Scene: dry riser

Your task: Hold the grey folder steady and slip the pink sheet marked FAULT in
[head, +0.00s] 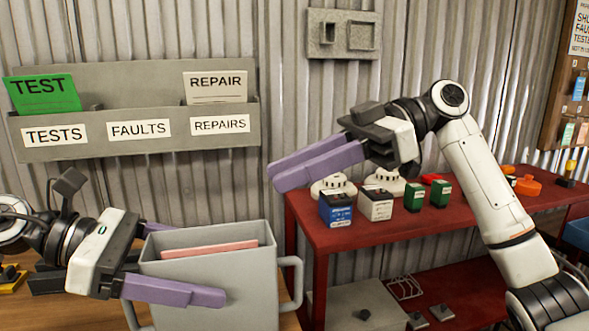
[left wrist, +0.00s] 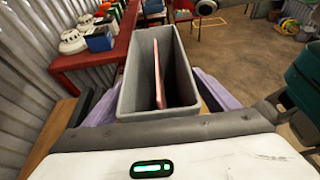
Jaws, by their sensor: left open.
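The grey folder (head: 215,290) is a deep, open-topped holder with side handles, standing upright on a wooden surface; it also shows in the left wrist view (left wrist: 132,95). A pink sheet (head: 210,249) stands inside it, with its top edge showing near the rim; it also shows in the left wrist view (left wrist: 158,75). No FAULT marking can be read. My left gripper (head: 190,262) is open, its purple fingers on either side of the folder. Contact is unclear. My right gripper (head: 273,177) is raised above and right of the folder, fingers together and empty.
A grey wall rack (head: 75,152) has slots labelled TESTS, FAULTS and REPAIRS. A green TEST card (head: 42,93) and a white REPAIR card (head: 216,87) stand in it; the FAULTS slot looks empty. A red bench (head: 375,238) with batteries and detectors stands right.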

